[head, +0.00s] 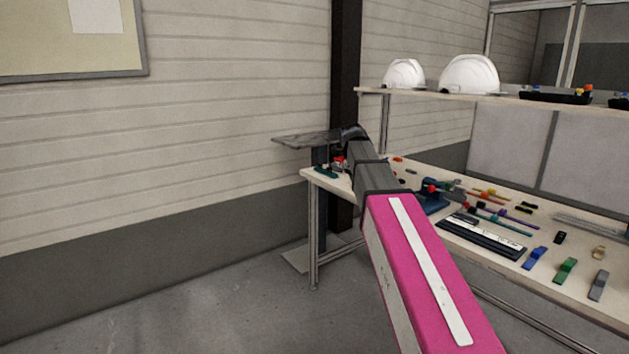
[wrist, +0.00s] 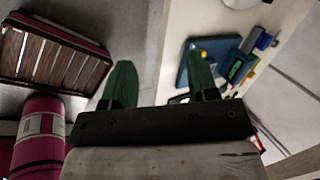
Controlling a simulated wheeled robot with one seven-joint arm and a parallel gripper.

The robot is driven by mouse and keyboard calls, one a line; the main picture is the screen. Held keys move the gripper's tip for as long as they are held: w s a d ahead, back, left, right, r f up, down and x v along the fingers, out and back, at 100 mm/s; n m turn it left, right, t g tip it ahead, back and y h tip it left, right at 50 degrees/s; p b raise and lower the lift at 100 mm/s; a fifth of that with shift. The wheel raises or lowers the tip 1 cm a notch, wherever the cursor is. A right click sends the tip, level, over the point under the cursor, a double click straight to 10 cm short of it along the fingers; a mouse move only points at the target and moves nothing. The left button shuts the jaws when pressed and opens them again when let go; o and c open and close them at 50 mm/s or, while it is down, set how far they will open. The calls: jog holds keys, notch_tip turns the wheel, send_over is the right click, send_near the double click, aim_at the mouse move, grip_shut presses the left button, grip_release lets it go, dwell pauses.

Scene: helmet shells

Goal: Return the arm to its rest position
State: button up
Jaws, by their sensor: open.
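My gripper (wrist: 160,66) shows in the wrist view with its two green fingers well apart and nothing between them. In the head view my pink and grey arm reaches out from the lower right towards the near left end of the workbench (head: 310,175). The gripper itself cannot be made out there. In the wrist view the pale bench top (wrist: 168,60) lies beyond and to the right of the fingers. A blue device (wrist: 236,67) shows on it, partly hidden by the right finger.
White helmet shells (head: 469,75) (head: 404,74) stand on the shelf (head: 440,97) above the bench. Tools, a black-and-white tray (head: 482,237) and blue, green and grey pieces lie on the bench. A flat grey plate (head: 300,139) is near the arm's far end. Floor at left is clear.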

jog(key=s+d+f+n+g+y, duration=0.1)
jog(key=s+f+n, duration=0.7)
jog(key=f, duration=0.4)
jog(key=s+d+f+n+g+y, duration=0.1)
jog(key=s+f+n, duration=0.7)
jog(key=f, duration=0.5)
jog(key=s+d+f+n+g+y, duration=0.1)
jog(key=s+f+n+g, duration=0.1)
jog(key=s+f+n, duration=0.7)
notch_tip(320, 180, down, 3)
jog(key=shift+s+f, duration=0.2)
jog(key=shift+s, duration=0.5)
